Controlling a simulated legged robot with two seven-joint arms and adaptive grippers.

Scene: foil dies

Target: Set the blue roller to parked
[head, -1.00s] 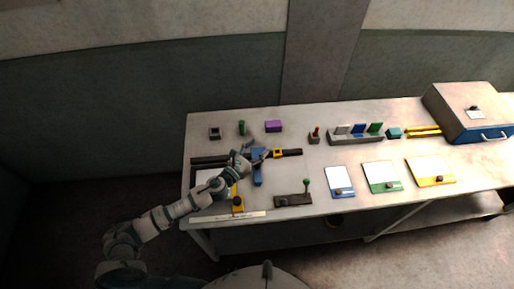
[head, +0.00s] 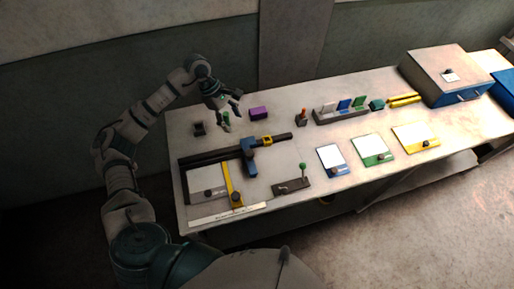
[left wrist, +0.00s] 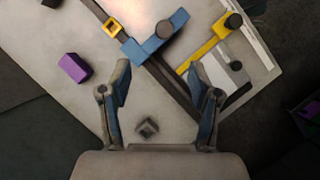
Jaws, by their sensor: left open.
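The blue roller (head: 249,158) sits across a dark rail (head: 210,156) on the table, a short way left of a yellow collar (head: 266,140) on the same rail. In the left wrist view the blue roller (left wrist: 146,49) is beyond the fingertips, with a dark round knob (left wrist: 165,29) on it. My left gripper (head: 228,112) is open and empty, raised over the back left of the table, behind the rail and apart from the roller. My right gripper is not in view.
A green-knobbed lever (head: 302,168) stands front right of the roller.

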